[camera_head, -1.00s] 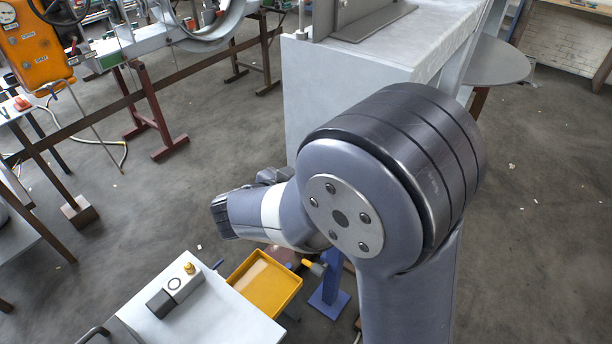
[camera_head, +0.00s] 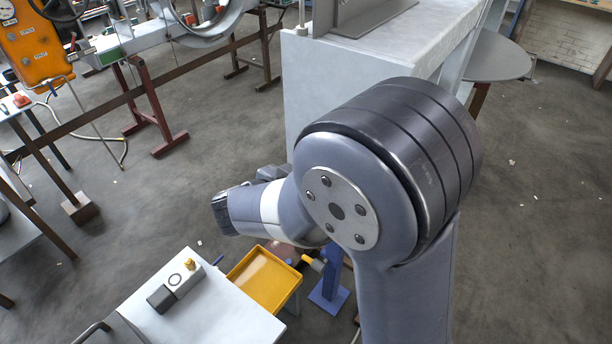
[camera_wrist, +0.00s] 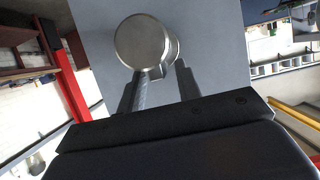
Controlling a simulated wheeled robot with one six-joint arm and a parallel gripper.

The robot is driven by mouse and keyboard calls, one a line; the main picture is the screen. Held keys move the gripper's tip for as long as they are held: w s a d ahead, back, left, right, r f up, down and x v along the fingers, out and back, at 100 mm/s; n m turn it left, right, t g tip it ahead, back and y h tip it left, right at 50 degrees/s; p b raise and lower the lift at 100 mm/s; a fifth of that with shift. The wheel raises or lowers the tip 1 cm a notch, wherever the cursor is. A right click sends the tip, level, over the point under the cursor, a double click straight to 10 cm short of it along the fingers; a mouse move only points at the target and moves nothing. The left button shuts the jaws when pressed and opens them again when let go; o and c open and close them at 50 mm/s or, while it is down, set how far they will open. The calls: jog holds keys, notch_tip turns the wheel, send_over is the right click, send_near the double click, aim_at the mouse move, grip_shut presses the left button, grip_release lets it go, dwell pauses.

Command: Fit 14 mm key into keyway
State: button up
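In the wrist view my gripper (camera_wrist: 163,78) reaches forward with two dark fingers set apart. A round metal shaft end (camera_wrist: 141,42) faces the camera just beyond the fingertips, with a narrower grey section showing behind its right side. A lighter strip lies along the left finger; I cannot tell whether it is a key or part of the finger. I cannot tell whether the fingertips touch the shaft. No keyway can be made out.
A pale table (camera_head: 225,315) at lower left bears a small block fixture (camera_head: 175,285). A yellow tray (camera_head: 262,279) lies beside it, near a blue stand (camera_head: 328,292). A large grey-white cabinet (camera_head: 340,80) stands behind my arm. Open floor lies to the right.

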jog(key=shift+o, duration=0.5)
jog(key=shift+a, duration=0.1)
jog(key=v, duration=1)
jog(key=shift+s+a+b, duration=0.2)
jog(key=shift+s+b, duration=0.05)
jog(key=shift+b, duration=0.1)
jog(key=shift+r, duration=0.15)
jog(key=x, duration=1)
jog(key=shift+w+d+p, duration=0.25)
jog(key=shift+d+p, duration=0.05)
jog(key=shift+p, duration=0.05)
jog(key=shift+a, duration=0.1)
